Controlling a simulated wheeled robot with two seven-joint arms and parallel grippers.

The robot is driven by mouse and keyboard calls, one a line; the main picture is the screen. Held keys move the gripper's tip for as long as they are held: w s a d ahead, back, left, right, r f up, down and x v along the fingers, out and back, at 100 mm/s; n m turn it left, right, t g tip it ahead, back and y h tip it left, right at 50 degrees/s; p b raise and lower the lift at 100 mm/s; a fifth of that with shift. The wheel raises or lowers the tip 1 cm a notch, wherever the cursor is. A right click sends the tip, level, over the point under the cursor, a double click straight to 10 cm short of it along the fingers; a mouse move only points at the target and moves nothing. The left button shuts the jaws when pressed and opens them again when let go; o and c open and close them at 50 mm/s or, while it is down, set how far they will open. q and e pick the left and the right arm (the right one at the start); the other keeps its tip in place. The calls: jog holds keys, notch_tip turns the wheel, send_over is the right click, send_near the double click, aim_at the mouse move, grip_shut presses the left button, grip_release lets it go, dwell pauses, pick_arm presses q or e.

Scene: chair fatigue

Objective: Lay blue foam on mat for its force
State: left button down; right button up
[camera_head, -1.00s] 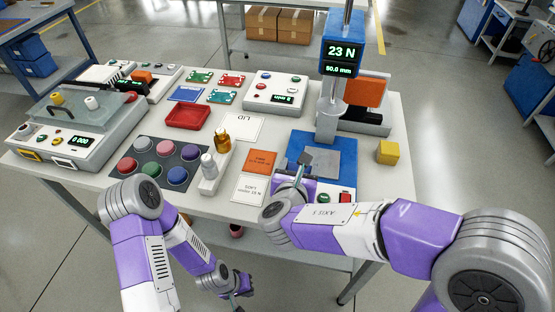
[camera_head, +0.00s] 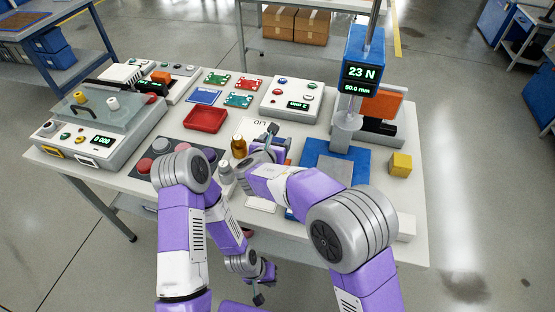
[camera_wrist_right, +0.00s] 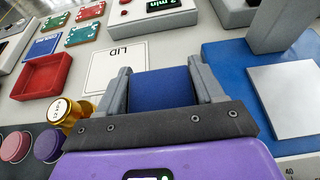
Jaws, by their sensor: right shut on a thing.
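The blue foam (camera_wrist_right: 163,88) is a flat-topped blue block between the two grey fingers of my right gripper (camera_wrist_right: 162,92). In the head view my right gripper (camera_head: 272,136) is left of the force tester's blue base, over the card area. The LID card (camera_wrist_right: 113,72) lies just beyond it.
A red tray (camera_head: 205,119) and a yellow cube (camera_head: 400,164) are farther off.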

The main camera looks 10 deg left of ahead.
notch_tip(320, 180, down, 6)
jog(key=shift+f+b, duration=0.1)
jog(key=shift+b, duration=0.85)
jog(key=shift+d, duration=0.1)
jog(key=o, duration=1.1)
jog(key=p+v, duration=0.2)
jog(key=v, duration=1)
